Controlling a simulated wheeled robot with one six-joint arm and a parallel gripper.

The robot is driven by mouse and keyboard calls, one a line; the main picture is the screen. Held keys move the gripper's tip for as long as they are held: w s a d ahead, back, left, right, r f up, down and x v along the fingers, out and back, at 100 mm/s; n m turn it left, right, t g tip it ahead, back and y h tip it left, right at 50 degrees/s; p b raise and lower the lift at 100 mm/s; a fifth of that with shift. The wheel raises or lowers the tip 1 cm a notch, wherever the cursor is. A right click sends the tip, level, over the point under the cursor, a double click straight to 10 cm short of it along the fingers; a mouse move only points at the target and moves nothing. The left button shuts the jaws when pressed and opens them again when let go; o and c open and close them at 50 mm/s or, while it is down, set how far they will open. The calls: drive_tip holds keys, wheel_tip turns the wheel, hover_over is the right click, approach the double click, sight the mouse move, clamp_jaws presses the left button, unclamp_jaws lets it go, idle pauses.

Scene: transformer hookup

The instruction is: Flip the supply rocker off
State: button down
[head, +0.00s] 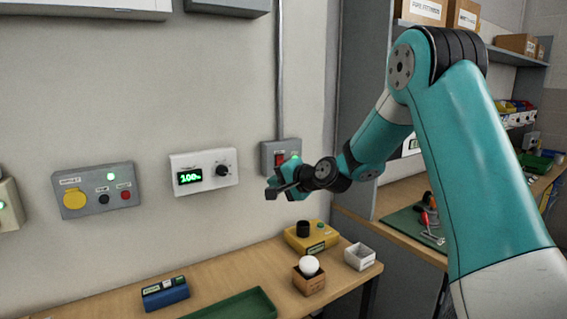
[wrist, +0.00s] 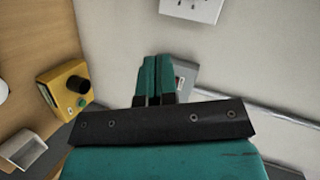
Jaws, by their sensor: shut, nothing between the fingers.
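The grey supply box (head: 281,152) is on the wall at the foot of a vertical conduit, with a red rocker on its face and a small green glow at its right side. My gripper (head: 271,188) is just in front of and below the box in the head view, and partly covers it. In the wrist view the shut, empty fingers (wrist: 158,60) point toward the wall and overlap the box (wrist: 187,78). A sliver of the red rocker (wrist: 178,83) shows right beside the fingers. I cannot tell whether they touch it, or which way the rocker is tilted.
A white dial unit (head: 204,171) reading 100 and a grey button box (head: 97,190) are on the wall to the left. Below, the bench (head: 235,272) holds a yellow box (head: 312,238), a bulb on a wooden block (head: 309,281) and a white bin (head: 359,257).

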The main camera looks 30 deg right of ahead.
drive_tip(key=w+d+m+t+h, duration=0.1)
drive_tip(key=d+m+h, duration=0.1)
drive_tip(key=d, duration=0.4)
drive_tip(key=w+d+f+m+t+h, duration=0.1)
drive_tip(key=w+d+m+t, duration=0.1)
drive_tip(key=d, duration=0.4)
drive_tip(key=shift+d+f+m+h, duration=0.15)
drive_tip(key=shift+d+m+h, duration=0.2)
drive_tip(key=shift+m, duration=0.55)
drive_tip(key=shift+w+a+p, duration=0.1)
drive_tip(key=shift+p, duration=0.2)
drive_tip(key=w+f+p, duration=0.1)
drive_tip(key=w+p, duration=0.5)
drive_tip(key=w, duration=0.7)
drive_tip(key=shift+w+a+f, duration=0.3)
drive_tip(key=shift+w+f, duration=0.05)
drive_tip(key=shift+f, duration=0.1)
drive_tip(key=s+f+b, duration=0.1)
drive_tip(key=s+b, duration=0.6)
drive_tip(key=s, duration=0.6)
drive_tip(key=shift+s+d+f+t, duration=0.3)
drive_tip(key=shift+s, duration=0.05)
